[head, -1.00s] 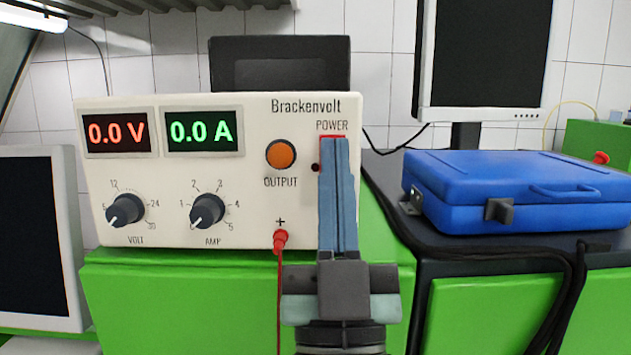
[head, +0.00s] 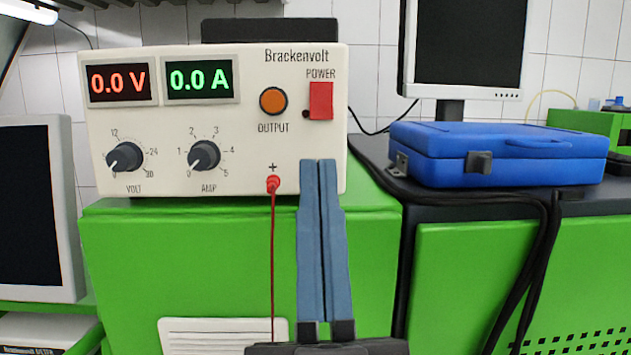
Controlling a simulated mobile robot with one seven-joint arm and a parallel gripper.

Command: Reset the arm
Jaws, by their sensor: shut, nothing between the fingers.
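My gripper (head: 318,168) is in the lower middle of the head view, with its two long blue-grey fingers shut together and nothing between them. The fingers point up, and their tips overlap the lower right part of the front of the white Brackenvolt power supply (head: 222,118). The red POWER switch (head: 321,100) is in full view above the fingertips, apart from them. The displays read 0.0 V (head: 119,83) and 0.0 A (head: 200,78). I cannot tell how far the tips are from the panel.
The supply stands on a green cabinet (head: 150,260). A red lead (head: 272,260) hangs from its plus terminal, just left of my fingers. A blue case (head: 500,155) and black cables (head: 545,230) are on the dark bench to the right. A monitor (head: 465,50) stands behind the case.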

